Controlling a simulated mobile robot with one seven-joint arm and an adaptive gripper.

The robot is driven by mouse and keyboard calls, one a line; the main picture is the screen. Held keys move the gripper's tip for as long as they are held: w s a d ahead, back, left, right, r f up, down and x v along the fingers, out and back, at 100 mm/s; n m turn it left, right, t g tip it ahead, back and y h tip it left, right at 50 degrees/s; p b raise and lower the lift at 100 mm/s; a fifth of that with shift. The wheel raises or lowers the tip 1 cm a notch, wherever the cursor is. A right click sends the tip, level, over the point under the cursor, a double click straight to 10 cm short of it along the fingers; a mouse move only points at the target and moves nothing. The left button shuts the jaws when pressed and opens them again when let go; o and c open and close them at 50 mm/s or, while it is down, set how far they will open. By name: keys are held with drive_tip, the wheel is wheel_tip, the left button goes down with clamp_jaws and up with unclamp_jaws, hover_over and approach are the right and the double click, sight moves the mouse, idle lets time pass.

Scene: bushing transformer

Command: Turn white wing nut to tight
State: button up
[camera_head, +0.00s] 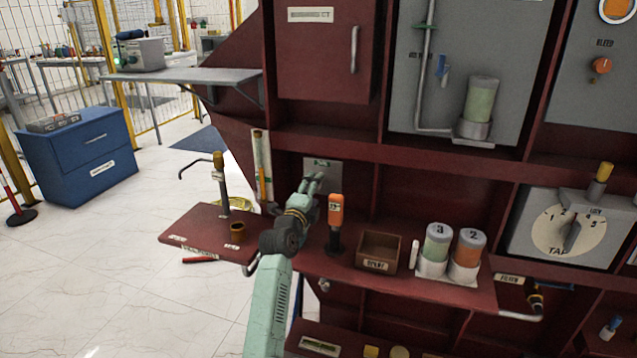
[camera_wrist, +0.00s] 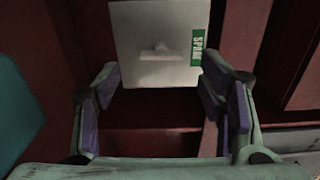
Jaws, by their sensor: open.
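My gripper (camera_head: 314,185) is raised in front of a small light grey panel (camera_head: 327,168) on the dark red cabinet in the head view. In the wrist view my gripper (camera_wrist: 161,78) is open and empty, its two fingers spread wide to left and right. Beyond them the white wing nut (camera_wrist: 160,51) sits on the grey panel (camera_wrist: 142,27), between the finger directions, with its wings lying roughly level. The fingers appear apart from it. A green label (camera_wrist: 197,46) is to its right. In the head view the wing nut is too small or hidden to make out clearly.
An orange-topped tool (camera_head: 335,215) stands right beside my gripper on the shelf. Further right are an open box (camera_head: 378,251), jar 3 (camera_head: 437,243) and jar 2 (camera_head: 467,250). Shelf dividers flank the panel.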

drive_tip(key=x, duration=0.4)
drive_tip(key=shift+w+d, duration=0.1)
drive_tip(key=shift+w, duration=0.25)
drive_tip(key=shift+c, duration=0.5)
